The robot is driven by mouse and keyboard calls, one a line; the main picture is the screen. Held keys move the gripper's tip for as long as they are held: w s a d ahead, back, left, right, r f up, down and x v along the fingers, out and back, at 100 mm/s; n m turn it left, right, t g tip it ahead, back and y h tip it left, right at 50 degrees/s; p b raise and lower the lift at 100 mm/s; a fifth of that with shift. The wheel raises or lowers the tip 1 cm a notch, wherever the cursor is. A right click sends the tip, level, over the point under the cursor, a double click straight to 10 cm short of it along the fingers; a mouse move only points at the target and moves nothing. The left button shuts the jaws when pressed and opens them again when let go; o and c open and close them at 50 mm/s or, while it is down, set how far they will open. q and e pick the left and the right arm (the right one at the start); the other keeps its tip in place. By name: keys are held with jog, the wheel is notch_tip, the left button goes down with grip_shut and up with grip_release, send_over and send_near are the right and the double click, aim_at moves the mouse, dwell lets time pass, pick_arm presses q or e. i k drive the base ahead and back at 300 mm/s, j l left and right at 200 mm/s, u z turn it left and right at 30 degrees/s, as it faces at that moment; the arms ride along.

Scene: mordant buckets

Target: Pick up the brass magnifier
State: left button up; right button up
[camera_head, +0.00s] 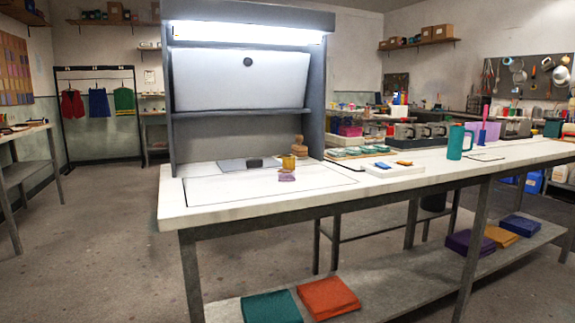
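A small yellow, brass-coloured object (288,162), which looks like the brass magnifier, stands on the white worktable (225,205) under the lit hood. It is small in the picture, so its exact shape is hard to tell. A small purplish piece (286,176) lies just in front of it, and a brown wooden object (298,147) stands just behind it to the right. Neither of my grippers is in view.
A grey plate (232,165) with a dark block (254,162) lies left of the brass object. The grey hood (240,114) rises behind. A white tray (393,169) and teal mug (456,142) stand further right. The table's front left is clear.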

aim_at(289, 161)
jog(key=i+l, duration=0.2)
jog(key=i, duration=0.15)
jog(key=i+l+z, duration=0.1)
jog(key=i, duration=0.25)
jog(key=i+l, duration=0.25)
jog(key=i+z, duration=0.05)
jog(key=i, duration=0.05)
